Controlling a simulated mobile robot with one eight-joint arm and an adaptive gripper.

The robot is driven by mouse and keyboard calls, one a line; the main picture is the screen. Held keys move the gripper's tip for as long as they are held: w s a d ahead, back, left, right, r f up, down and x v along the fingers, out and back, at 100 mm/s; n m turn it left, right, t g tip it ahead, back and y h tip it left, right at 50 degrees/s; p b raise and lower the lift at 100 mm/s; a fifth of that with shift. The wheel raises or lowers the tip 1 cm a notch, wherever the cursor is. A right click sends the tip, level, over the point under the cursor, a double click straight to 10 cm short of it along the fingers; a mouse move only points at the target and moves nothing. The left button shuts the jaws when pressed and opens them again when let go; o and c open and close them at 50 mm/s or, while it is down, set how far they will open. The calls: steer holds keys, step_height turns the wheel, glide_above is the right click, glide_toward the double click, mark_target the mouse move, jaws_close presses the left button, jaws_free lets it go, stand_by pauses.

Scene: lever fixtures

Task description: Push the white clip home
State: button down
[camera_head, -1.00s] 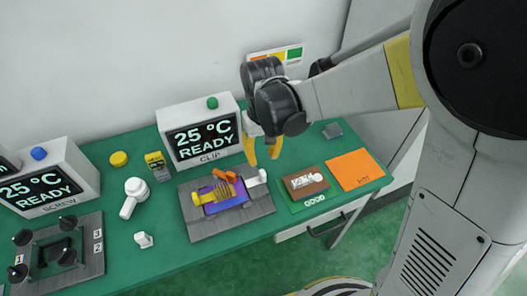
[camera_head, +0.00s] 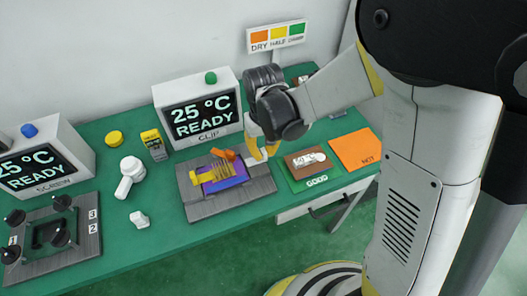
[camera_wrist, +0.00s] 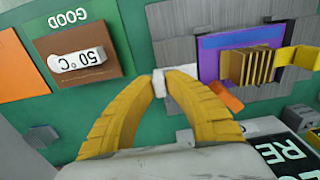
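The white clip (camera_wrist: 159,84) is at the fixture's right side in the head view, on the side facing the GOOD mat. My gripper (camera_wrist: 172,78) is low over it, with its yellow fingertips on either side of the clip and little gap between them. The fingers look shut on it and hide much of it. The grey fixture (camera_head: 200,209) carries a purple block (camera_head: 236,182) with a ribbed tan part (camera_head: 216,170) on it. A yellow clip (camera_head: 196,178) is at its left. Contact between the white clip and the block cannot be told.
An orange lever (camera_head: 223,154) is at the fixture's back edge. The CLIP display (camera_head: 200,117) reads 25 °C READY behind it. The green GOOD mat (camera_head: 317,182) with a brown card and the orange HOT mat (camera_head: 356,149) lie to the right. A white knob-ended handle (camera_head: 131,170) lies left.

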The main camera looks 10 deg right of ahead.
mark_target(247, 163)
steer(key=a, duration=0.2)
steer(key=s+a, duration=0.1)
steer(key=a, duration=0.2)
steer(key=shift+s, duration=0.2)
steer(key=shift+d, duration=0.1)
steer(key=c, duration=1.4)
jaws_free()
step_height(247, 163, up, 12)
